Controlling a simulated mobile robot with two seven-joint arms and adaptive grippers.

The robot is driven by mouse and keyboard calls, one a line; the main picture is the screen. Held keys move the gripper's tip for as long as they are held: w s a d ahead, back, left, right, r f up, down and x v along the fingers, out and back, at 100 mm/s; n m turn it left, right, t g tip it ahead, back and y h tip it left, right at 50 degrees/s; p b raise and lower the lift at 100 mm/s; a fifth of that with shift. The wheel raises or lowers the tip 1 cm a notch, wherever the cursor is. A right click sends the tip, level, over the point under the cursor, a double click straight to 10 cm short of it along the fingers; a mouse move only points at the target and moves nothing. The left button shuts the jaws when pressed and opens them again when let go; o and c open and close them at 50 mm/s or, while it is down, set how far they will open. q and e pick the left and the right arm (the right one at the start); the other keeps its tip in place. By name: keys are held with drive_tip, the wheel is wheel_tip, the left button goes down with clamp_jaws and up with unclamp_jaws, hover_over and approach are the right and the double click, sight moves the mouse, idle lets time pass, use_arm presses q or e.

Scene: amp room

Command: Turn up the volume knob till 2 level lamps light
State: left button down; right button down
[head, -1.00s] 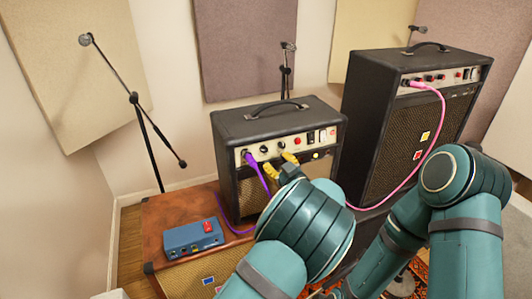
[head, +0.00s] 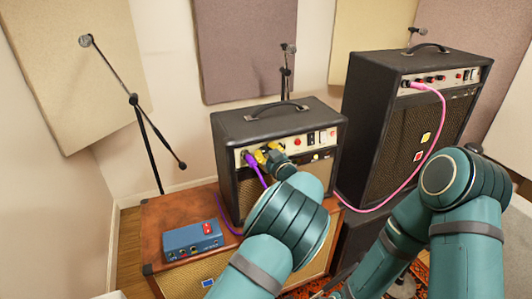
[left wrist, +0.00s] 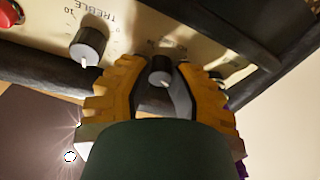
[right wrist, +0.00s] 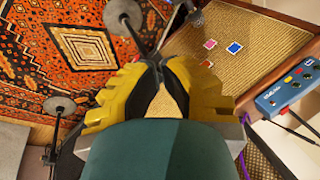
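The small black amp (head: 275,122) stands on a brown cabinet, its panel facing me. My left gripper (head: 265,156) is at the left part of that panel, beside the purple plug. In the left wrist view its yellow fingers (left wrist: 161,72) stand apart, one on each side of a dark knob (left wrist: 160,70); firm contact does not show. Small bright spots show on the amp front, but I cannot tell how many lamps are lit. My right gripper (right wrist: 160,65) is shut and empty, away from the amp.
A purple cable (head: 254,168) hangs from the panel close to my left fingers. A blue pedal box (head: 193,241) sits on the brown cabinet (head: 165,213). A taller black amp (head: 385,120) with a pink cable (head: 425,150) stands right. A microphone stand (head: 145,115) is behind left.

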use_arm(q)
drive_tip(key=shift+r+m+t+p, duration=0.15)
drive_tip(key=shift+m+t+p, duration=0.15)
drive_tip(key=shift+m+p, duration=0.75)
drive_tip(key=m+h, duration=0.1)
drive_tip(key=m, duration=0.2)
drive_tip(key=shift+p, duration=0.35)
drive_tip(key=shift+m, duration=0.25)
drive_tip(key=c, duration=1.1)
unclamp_jaws()
drive_tip(key=shift+f, duration=0.2)
drive_tip(key=shift+s, duration=0.1)
drive_tip(key=v, duration=1.2)
drive_tip(key=shift+a+f, duration=0.1)
